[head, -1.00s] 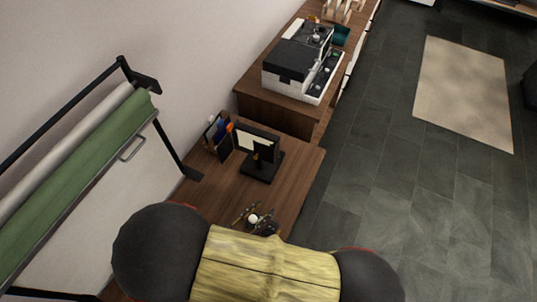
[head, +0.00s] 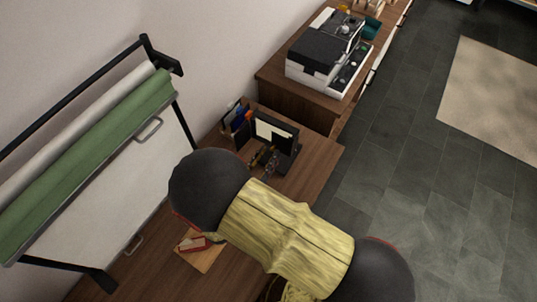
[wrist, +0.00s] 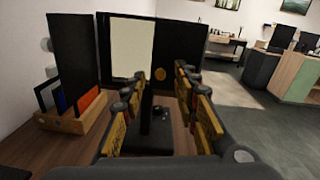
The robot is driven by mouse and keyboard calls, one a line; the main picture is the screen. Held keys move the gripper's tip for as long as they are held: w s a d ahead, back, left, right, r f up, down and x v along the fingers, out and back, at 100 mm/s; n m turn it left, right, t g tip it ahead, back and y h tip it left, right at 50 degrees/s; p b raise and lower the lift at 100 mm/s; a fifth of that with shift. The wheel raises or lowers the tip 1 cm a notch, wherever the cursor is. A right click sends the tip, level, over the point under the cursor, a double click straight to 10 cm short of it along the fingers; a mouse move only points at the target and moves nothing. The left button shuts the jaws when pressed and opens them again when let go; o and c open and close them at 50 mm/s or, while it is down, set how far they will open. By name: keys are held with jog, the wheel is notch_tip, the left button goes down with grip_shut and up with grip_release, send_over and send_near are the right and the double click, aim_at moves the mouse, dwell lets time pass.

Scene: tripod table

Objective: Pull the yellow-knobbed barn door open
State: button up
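A black panel on a stand (head: 284,136) stands on the brown desk. In the wrist view it is a wide dark panel (wrist: 180,52) with a cream panel (wrist: 130,48) on its left part. In the head view, my gripper (head: 262,161) is close in front of the stand. Whether it touches anything cannot be told.
An organiser with dark folders (wrist: 75,80) stands close to the left of the panel. A black-and-white machine (head: 325,50) sits on a cabinet behind. A wooden board with a red item (head: 198,246) lies on the desk. Dark tiled floor (head: 400,180) is open at right.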

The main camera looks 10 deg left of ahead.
jog(key=shift+w+d, duration=0.15)
jog(key=shift+w, duration=0.3)
jog(key=c, duration=0.8)
dwell(0.3)
